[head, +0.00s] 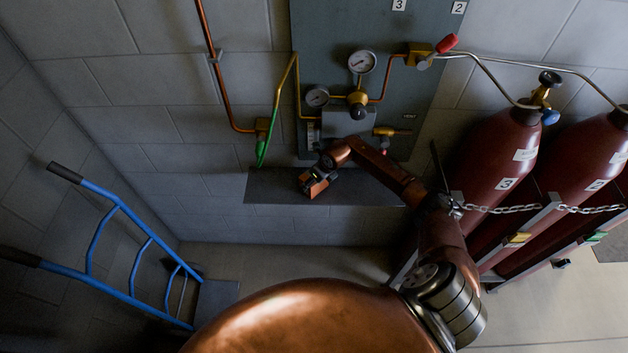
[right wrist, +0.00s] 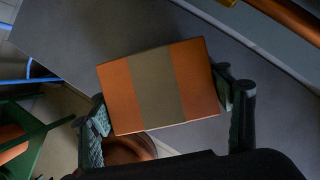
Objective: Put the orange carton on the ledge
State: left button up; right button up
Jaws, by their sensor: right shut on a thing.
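The orange carton (head: 318,184) has a dull grey-brown band across its middle. In the right wrist view the carton (right wrist: 158,86) sits between the two dark fingers of my right gripper (right wrist: 168,118), which is shut on it. The ledge (head: 370,187) is a dark grey shelf on the block wall, below the gauge panel. In the head view my right gripper (head: 322,172) holds the carton over the left half of the ledge. The grey ledge surface (right wrist: 85,40) lies behind the carton in the wrist view. I cannot tell whether they touch. My left gripper is not in view.
The gauge panel (head: 430,80) with pipes and valves is right above the ledge. Dark red gas cylinders (head: 500,150) with chains stand at the right. A blue hand truck (head: 132,255) leans at the left. The ledge's right part looks bare.

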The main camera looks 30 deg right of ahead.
jog(key=o, duration=1.3)
jog(key=shift+r, duration=0.2)
jog(key=v, duration=0.4)
jog(key=shift+s+d+r, duration=0.1)
jog(key=shift+r, duration=0.05)
jog(key=s+d+b, duration=0.1)
jog(key=s, duration=0.3)
jog(key=s+b, duration=0.1)
jog(key=s, duration=0.3)
jog(key=s+d, duration=0.1)
jog(key=s, duration=0.3)
jog(key=shift+d+r+b, duration=0.2)
jog(key=shift+d+b, duration=0.1)
jog(key=shift+b, duration=0.1)
